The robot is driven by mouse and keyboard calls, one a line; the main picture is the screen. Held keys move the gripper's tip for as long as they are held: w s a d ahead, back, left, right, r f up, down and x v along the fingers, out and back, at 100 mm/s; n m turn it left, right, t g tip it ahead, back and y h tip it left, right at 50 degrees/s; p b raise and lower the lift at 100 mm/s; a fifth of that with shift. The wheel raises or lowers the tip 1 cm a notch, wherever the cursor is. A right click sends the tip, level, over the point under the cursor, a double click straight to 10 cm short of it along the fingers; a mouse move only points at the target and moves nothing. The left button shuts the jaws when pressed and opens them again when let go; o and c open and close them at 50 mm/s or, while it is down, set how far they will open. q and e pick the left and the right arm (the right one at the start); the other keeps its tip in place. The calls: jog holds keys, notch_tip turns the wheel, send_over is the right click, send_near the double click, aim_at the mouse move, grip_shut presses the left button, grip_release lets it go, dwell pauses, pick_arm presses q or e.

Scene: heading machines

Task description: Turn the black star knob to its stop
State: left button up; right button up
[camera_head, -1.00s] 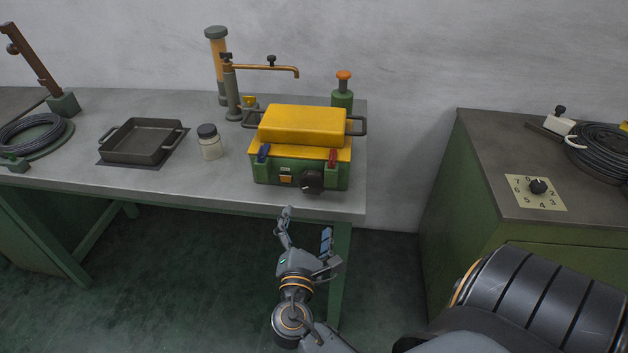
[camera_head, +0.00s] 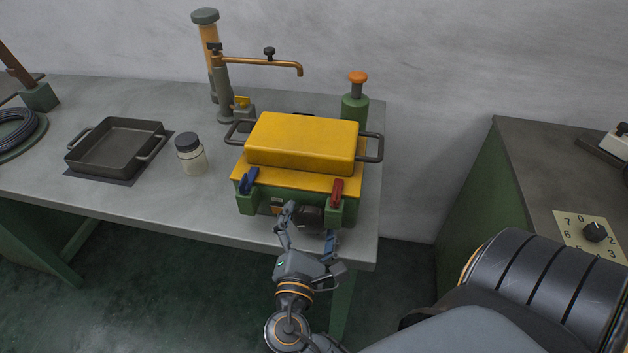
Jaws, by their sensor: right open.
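The black knob (camera_head: 312,219) sits low on the front of a green machine with a yellow lid (camera_head: 302,142). Its star shape cannot be made out, as my right gripper partly covers it. My right gripper (camera_head: 309,222) is open, its two fingers apart, one on each side of the knob in the picture. Whether they touch it cannot be told. Another small black knob (camera_head: 269,52) tops the copper pipe (camera_head: 262,63), and a black dial (camera_head: 595,232) stands on a numbered plate at the right. My left gripper is not in view.
A blue lever (camera_head: 248,180) and a red lever (camera_head: 337,190) flank the machine's front. A lidded jar (camera_head: 192,158) and a dark pan (camera_head: 115,147) stand left on the grey bench (camera_head: 210,215). A green canister with an orange top (camera_head: 355,103) stands behind the machine.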

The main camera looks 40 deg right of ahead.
jog(key=shift+w+d, duration=0.15)
jog(key=shift+r, duration=0.1)
jog(key=c, duration=1.2)
jog(key=shift+o, duration=0.2)
jog(key=shift+f+m+b, duration=0.2)
jog(key=shift+m+b, duration=0.5)
jog(key=shift+m, duration=0.4)
jog(key=shift+r+m+b, duration=0.15)
jog(key=shift+m+b, duration=0.3)
jog(key=shift+m, duration=0.65)
